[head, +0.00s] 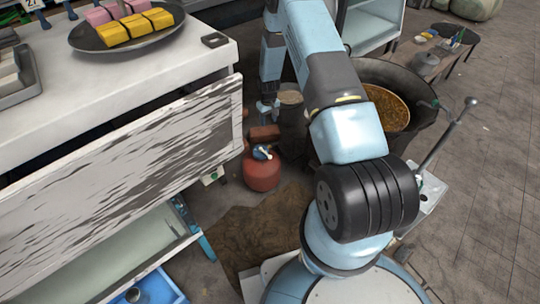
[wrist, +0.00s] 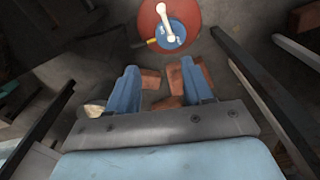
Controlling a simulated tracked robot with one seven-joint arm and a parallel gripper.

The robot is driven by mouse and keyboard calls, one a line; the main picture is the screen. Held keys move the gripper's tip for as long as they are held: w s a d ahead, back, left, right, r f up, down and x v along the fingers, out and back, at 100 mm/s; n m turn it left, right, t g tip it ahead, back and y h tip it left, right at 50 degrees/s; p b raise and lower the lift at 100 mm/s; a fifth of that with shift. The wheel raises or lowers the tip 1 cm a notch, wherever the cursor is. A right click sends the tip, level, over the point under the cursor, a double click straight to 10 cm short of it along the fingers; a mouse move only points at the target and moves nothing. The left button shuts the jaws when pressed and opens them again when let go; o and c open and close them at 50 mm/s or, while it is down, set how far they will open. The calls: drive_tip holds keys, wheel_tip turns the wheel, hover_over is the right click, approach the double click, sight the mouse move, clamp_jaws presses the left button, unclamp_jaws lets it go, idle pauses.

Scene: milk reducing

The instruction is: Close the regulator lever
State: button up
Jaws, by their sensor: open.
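A red gas cylinder (head: 262,176) stands on the ground right of the counter. On top sits a round blue regulator (head: 259,154) with a white lever (head: 267,153). In the wrist view, the red cylinder (wrist: 148,16) shows at the top, with the blue regulator (wrist: 177,29) and the white lever (wrist: 165,19) lying across it and extending past its upper edge. My gripper (wrist: 158,76) is open and empty, its two blue fingers apart below the regulator in that view. In the head view my gripper (head: 268,107) is beyond the cylinder, apart from the lever.
Reddish bricks (head: 263,134) lie behind the cylinder; bricks also show between and beside my fingers in the wrist view (wrist: 151,79). The white counter (head: 130,85) with its worn panel stands close on the left. A large dark pot (head: 400,75) of orange-brown contents stands at right.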

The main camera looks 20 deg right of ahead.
hover_over(265, 153)
drive_tip(key=s+d, duration=0.2)
drive_tip(key=s, duration=0.1)
wheel_tip(265, 153, down, 10)
drive_tip(key=f, duration=0.1)
wheel_tip(265, 153, down, 13)
drive_tip(key=shift+a+r, duration=0.1)
drive_tip(key=shift+r, duration=0.05)
drive_tip(key=shift+c, duration=0.3)
clamp_jaws()
idle(0.4)
